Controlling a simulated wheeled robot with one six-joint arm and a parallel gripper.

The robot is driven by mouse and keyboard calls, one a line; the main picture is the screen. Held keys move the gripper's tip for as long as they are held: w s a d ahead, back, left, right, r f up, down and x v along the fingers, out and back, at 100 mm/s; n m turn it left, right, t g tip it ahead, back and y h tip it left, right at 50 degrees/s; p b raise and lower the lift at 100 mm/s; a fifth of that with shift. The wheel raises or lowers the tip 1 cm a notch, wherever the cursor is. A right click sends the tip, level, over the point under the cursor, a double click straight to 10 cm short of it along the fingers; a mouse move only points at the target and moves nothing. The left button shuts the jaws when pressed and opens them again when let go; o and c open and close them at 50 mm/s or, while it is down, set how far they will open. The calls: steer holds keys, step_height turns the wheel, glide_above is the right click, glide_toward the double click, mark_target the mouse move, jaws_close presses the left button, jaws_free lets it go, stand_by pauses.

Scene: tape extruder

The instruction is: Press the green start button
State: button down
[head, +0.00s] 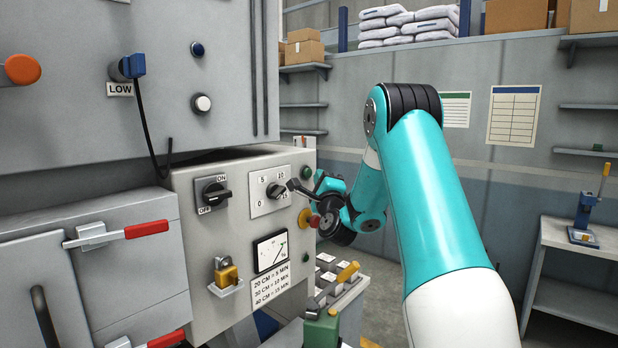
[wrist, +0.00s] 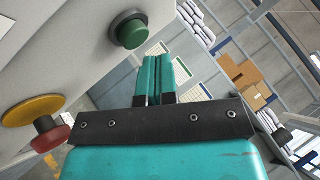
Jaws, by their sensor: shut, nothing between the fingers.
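The green start button (wrist: 132,33) sits in a dark round collar on the grey panel in the wrist view, up and left of my fingertips. It also shows as a small green button (head: 306,171) near the right edge of the control box in the head view. My gripper (wrist: 161,60) is shut and empty, its two teal fingers side by side. In the head view my gripper (head: 322,180) is beside the box's right edge, just right of and below the button. The fingertips look apart from the button; the exact gap is hard to tell.
A red emergency knob (wrist: 50,134) on a yellow base (wrist: 33,110) is at lower left in the wrist view, below the button in the head view. A dial (head: 276,191) and a black ON/OFF switch (head: 213,192) lie left on the box. Shelves stand behind.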

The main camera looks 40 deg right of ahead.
steer(key=s+b, duration=0.5)
steer(key=b, duration=0.1)
steer(key=shift+d, duration=0.2)
stand_by(0.9)
